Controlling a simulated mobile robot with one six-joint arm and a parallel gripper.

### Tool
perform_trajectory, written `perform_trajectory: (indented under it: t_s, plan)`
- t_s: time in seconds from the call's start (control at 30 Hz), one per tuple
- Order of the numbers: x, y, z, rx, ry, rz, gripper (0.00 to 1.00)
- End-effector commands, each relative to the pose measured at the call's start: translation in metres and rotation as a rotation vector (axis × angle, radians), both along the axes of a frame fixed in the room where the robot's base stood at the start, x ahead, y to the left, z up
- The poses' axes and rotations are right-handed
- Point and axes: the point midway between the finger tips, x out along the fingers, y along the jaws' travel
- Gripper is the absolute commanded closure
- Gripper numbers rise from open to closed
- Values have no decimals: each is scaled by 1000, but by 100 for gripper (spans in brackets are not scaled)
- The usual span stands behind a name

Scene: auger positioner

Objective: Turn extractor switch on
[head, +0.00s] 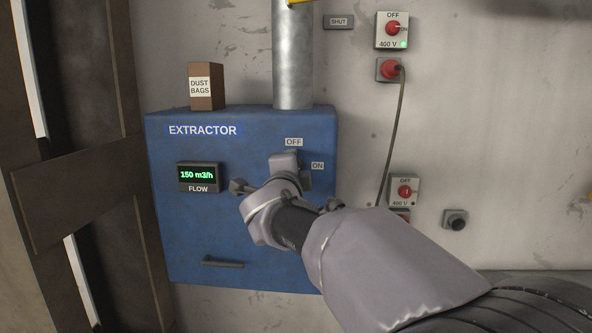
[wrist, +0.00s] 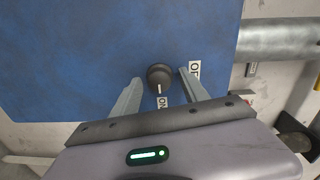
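The blue extractor box (head: 215,250) is on the wall in the head view, and its flow display (head: 199,175) reads 150 m3/h. In the wrist view the dark round extractor switch (wrist: 159,74) sits on the blue panel. Its white pointer line points at the ON label (wrist: 162,103), away from the OFF label (wrist: 194,70). My gripper (wrist: 159,84) is open, with one finger on each side of the switch and a small gap on both sides. In the head view my gripper (head: 285,170) hides the switch.
A dust bags box (head: 206,88) and a metal duct (head: 293,60) are on top of the extractor. Two 400 V switches, upper (head: 392,29) and lower (head: 404,191), are on the wall to the right. A small handle (head: 222,262) sticks out low on the panel.

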Motion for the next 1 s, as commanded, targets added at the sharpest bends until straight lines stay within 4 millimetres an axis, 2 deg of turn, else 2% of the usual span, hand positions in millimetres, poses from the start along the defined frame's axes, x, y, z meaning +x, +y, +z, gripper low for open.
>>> perform_trajectory:
  t_s: [0.17,0.27,0.5,0.63,0.8,1.0]
  plan:
    - [-14,2,1,0,0,3,48]
    - [-39,2,4,0,-1,3,48]
    - [-119,5,7,2,-1,4,48]
    - [-151,6,8,0,-2,3,48]
    - [-172,6,7,1,-1,1,48]
    - [-174,6,6,0,0,-1,48]
